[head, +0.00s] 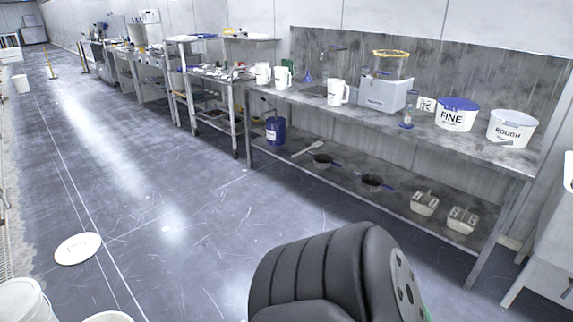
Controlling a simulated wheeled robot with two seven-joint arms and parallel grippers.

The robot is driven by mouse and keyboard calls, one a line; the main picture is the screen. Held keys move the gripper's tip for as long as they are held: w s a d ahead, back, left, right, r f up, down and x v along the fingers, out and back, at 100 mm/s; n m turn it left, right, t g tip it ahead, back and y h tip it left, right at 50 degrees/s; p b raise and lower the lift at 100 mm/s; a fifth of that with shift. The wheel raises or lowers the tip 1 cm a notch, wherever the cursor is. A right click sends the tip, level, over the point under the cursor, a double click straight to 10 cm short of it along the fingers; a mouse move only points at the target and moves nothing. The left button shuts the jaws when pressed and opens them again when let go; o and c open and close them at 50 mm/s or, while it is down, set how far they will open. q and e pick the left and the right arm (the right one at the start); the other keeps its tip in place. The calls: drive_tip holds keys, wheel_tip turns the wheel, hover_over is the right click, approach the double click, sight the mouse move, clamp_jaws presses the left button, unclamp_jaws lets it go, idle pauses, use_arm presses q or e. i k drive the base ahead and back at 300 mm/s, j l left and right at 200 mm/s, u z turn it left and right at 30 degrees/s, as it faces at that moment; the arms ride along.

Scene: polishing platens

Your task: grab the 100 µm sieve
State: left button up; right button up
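No label reading 100 µm is legible, so I cannot tell which thing is the 100 µm sieve. Two dark round pan-like things with handles lie on the lower shelf of the long metal bench, one on the left (322,160) and one on the right (373,181). They may be sieves, but they are too small to tell. A clear vessel with a yellow rim (391,64) stands on a grey box-shaped device (384,95) on the bench top. Neither gripper is in view; a black padded part of mine fills the bottom middle.
The metal bench (468,149) carries white jugs, including one (338,93), and tubs marked FINE (456,115) and ROUGH (511,130). A blue drum (275,131) and block-filled trays (424,203) are on its lower shelf. The floor before it is clear; a white lid (77,249) lies left.

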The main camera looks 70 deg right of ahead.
sight(371, 183)
drive_tip(key=l+z, duration=0.1)
drive_tip(key=z, duration=0.7)
drive_tip(key=i+l+z, duration=0.1)
drive_tip(key=z, duration=0.7)
drive_tip(key=i+l+z, duration=0.3)
drive_tip(key=i+z, duration=0.15)
drive_tip(key=i, duration=0.15)
drive_tip(key=i+z, duration=0.45)
drive_tip(key=i, duration=0.15)
drive_tip(key=i+z, duration=0.45)
drive_tip(key=i, duration=0.15)
drive_tip(key=i+j, duration=0.2)
drive_tip(key=i, duration=0.15)
drive_tip(key=i+j, duration=0.15)
drive_tip(key=i, duration=0.2)
